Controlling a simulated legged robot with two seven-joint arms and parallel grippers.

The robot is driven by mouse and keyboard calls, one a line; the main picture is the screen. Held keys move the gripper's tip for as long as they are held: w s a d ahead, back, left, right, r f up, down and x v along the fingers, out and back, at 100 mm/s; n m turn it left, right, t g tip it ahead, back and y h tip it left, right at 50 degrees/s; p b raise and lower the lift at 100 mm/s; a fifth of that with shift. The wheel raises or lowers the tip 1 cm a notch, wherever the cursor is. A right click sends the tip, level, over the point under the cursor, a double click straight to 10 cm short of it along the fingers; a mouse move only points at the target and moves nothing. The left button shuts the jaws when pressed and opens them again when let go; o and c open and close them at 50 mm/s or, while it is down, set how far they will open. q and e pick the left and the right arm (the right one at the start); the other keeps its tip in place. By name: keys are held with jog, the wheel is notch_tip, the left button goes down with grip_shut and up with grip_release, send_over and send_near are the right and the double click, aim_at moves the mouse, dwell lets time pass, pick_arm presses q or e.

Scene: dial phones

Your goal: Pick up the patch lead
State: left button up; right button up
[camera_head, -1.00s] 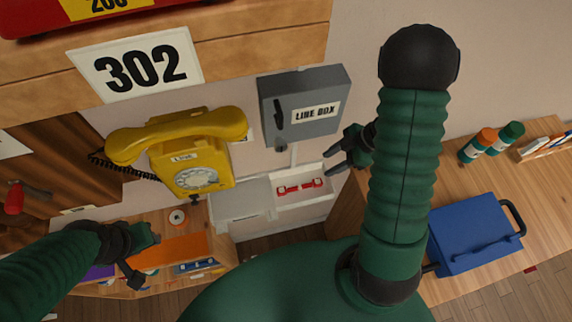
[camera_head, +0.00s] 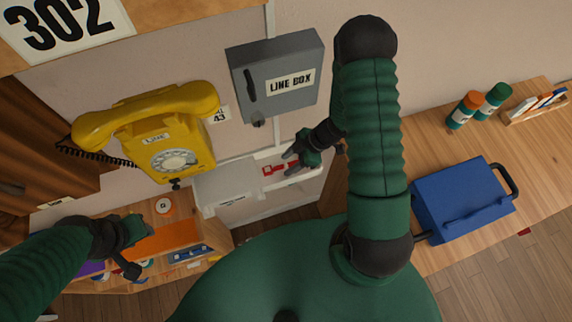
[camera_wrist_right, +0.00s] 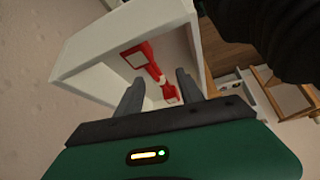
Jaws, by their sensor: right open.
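The patch lead (camera_head: 280,168) is a short red piece with pale ends. It lies in a white open tray (camera_head: 312,184) below the grey line box. My right gripper (camera_head: 288,162) is over the tray and partly covers the lead. In the right wrist view the red lead (camera_wrist_right: 150,62) lies beyond and between the two open fingers (camera_wrist_right: 158,88), with nothing held. I cannot tell whether a finger touches it. My left gripper (camera_head: 141,250) is low at the left, near an orange item on the shelf, and its jaws are too unclear to read.
The grey line box (camera_head: 275,80) hangs above the tray, with a yellow dial phone (camera_head: 160,135) to its left. A light grey cover (camera_head: 225,185) adjoins the tray. A blue case (camera_head: 460,200) and two bottles (camera_head: 466,108) stand on the right bench.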

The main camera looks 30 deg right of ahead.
jog(key=shift+d+f, duration=0.1)
jog(key=shift+d, duration=0.1)
jog(key=shift+a, duration=0.35)
jog(key=c, duration=0.7)
grip_shut()
jog(key=shift+d, duration=0.1)
